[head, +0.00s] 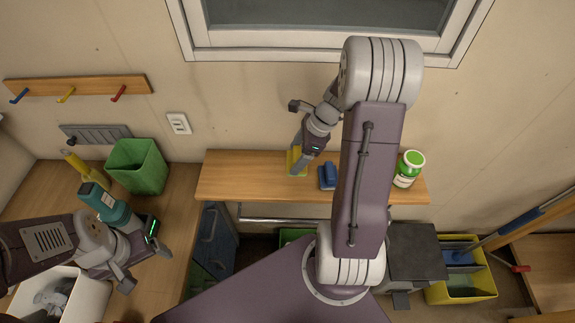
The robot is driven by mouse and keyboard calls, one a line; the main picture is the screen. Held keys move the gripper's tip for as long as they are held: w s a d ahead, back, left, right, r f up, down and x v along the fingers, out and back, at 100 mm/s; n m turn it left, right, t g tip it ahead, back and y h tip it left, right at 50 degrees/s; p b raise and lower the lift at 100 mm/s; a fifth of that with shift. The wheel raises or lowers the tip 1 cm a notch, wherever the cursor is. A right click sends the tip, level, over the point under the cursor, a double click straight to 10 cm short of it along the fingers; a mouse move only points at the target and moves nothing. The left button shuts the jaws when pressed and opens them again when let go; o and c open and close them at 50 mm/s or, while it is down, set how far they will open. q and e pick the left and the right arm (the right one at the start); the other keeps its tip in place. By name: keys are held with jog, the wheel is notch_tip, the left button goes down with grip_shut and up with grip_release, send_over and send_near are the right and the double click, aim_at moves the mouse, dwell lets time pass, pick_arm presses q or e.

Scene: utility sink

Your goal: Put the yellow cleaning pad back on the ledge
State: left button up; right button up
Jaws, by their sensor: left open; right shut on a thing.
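The yellow cleaning pad (292,159) is upright at the left-middle part of the wooden ledge (235,177), below the window. My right gripper (298,166) points down and is shut on the pad, covering part of it. I cannot tell whether the pad's bottom touches the ledge or hangs just above it. My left gripper (146,268) is open and empty at the lower left, over the wooden counter, well away from the ledge.
On the ledge, a blue object (327,177) stands just right of the pad, and a green-lidded jar (408,168) stands further right. The ledge's left end is clear. A green bin (138,166) and yellow bottle (77,163) stand left. A yellow bucket (466,284) is lower right.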

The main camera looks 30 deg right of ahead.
jog(key=w+a+f, duration=0.3)
jog(key=shift+w, duration=0.15)
notch_tip(320, 180, down, 4)
jog(key=shift+r, duration=0.15)
jog(key=shift+f, duration=0.25)
jog(key=o, duration=1.3)
